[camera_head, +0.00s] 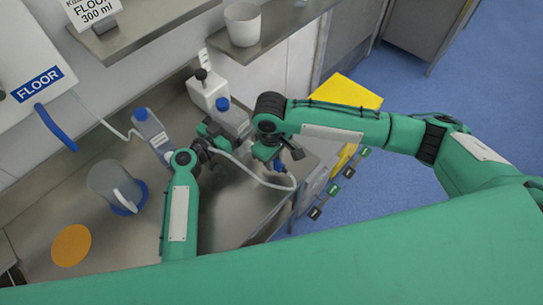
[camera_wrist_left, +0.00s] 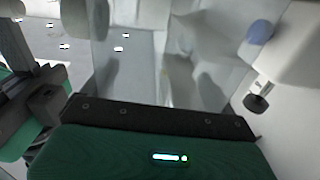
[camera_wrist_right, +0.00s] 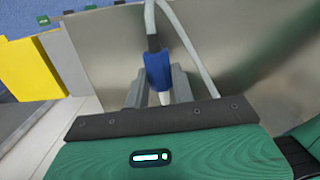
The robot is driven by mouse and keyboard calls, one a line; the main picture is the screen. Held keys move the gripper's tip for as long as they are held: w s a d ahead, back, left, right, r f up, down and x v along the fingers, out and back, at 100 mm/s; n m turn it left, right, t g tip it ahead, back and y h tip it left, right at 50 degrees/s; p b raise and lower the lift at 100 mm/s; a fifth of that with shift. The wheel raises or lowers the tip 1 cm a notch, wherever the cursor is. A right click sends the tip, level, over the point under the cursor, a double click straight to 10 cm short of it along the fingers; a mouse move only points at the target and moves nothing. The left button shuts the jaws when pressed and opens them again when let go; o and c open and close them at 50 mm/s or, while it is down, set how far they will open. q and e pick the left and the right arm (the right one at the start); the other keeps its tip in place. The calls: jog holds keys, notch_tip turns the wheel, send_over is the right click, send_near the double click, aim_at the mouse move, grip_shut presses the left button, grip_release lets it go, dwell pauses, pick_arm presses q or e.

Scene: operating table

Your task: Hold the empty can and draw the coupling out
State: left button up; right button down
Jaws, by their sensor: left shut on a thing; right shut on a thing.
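A grey can with a blue cap (camera_head: 232,118) stands on the steel counter. My left gripper (camera_head: 212,131) is shut on it from its near left side; its pale translucent body (camera_wrist_left: 165,60) fills the middle of the left wrist view. My right gripper (camera_head: 274,155) is shut on the blue coupling (camera_wrist_right: 157,70), to the right of the can near the counter's edge. A white hose runs from the coupling's upper end. A pale tip shows below the blue part, with no can around it in the right wrist view. The fingers partly hide the coupling.
A white bottle with a black cap (camera_head: 206,88) stands just behind the held can. Another grey can (camera_head: 150,132), with a hose nearby, stands to the left. A yellow bin (camera_head: 350,92) is beyond the counter.

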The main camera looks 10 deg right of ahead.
dwell(0.3)
jog(key=shift+s+d+r, duration=0.25)
jog(key=shift+r, duration=1)
jog(key=shift+s+d+r, duration=0.2)
jog(key=shift+s+r, duration=0.1)
jog(key=shift+r, duration=1)
jog(key=shift+s+d+r, duration=0.25)
jog(key=shift+r, duration=1)
pick_arm(q)
jog(key=o, duration=0.9)
jog(key=shift+v, duration=6.05)
